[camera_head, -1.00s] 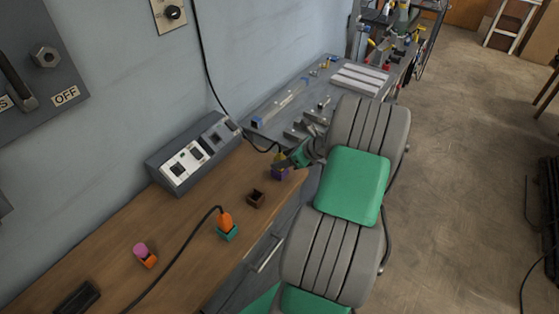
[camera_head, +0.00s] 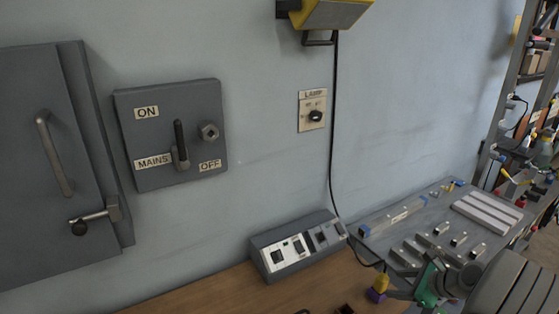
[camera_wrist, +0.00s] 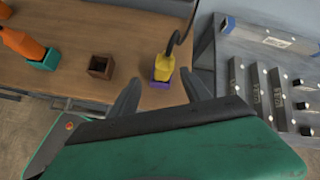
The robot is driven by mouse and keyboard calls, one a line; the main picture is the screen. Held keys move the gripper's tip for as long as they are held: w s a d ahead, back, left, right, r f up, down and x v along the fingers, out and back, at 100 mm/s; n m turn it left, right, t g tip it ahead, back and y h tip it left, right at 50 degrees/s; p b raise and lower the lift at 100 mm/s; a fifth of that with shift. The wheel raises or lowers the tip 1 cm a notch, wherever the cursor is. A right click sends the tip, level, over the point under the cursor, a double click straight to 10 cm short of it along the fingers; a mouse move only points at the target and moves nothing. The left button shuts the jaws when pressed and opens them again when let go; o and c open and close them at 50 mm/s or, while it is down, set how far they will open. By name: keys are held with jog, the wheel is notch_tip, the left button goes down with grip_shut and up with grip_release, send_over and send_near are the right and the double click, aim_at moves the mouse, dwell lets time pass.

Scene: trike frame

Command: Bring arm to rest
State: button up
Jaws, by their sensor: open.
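My gripper (camera_wrist: 161,92) is open, its two dark fingers spread apart in the wrist view. A yellow plug (camera_wrist: 164,66) with a black cable stands in a purple holder (camera_wrist: 162,84) on the wooden bench, seen through the gap beyond the fingertips. Nothing shows held between the fingers. In the head view my gripper (camera_head: 400,292) is low at the right, beside the yellow plug (camera_head: 381,283) and purple holder (camera_head: 376,295). My grey and green arm fills the lower right corner and is cut off by the frame edge.
An orange plug (camera_wrist: 22,42) in a teal holder (camera_wrist: 43,60) and a brown open box (camera_wrist: 101,66) stand on the bench. A grey switch box (camera_head: 297,245) sits against the wall. A grey bench (camera_head: 445,226) with metal bars lies right. The MAINS switch panel (camera_head: 172,135) is on the wall.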

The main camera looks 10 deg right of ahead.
jog(key=s+a+f+n+g, duration=0.3)
jog(key=s+f+n+g, duration=0.1)
jog(key=s+f+n, duration=0.5)
jog(key=s+a+r+n+g, duration=0.3)
jog(key=s+a+n+g, duration=0.15)
jog(key=s+n, duration=0.45)
jog(key=w+a+r+n+t+h, duration=0.1)
jog(key=w+a+r+n, duration=0.3)
jog(key=a+r, duration=0.4)
jog(key=w+a+r+n+t+h, duration=0.2)
jog(key=w+a+r+n, duration=0.2)
jog(key=a, duration=1.1)
notch_tip(320, 180, up, 5)
jog(key=shift+f+n+t, duration=0.2)
jog(key=shift+n+t, duration=0.15)
jog(key=shift+n, duration=0.65)
jog(key=shift+c, duration=0.6)
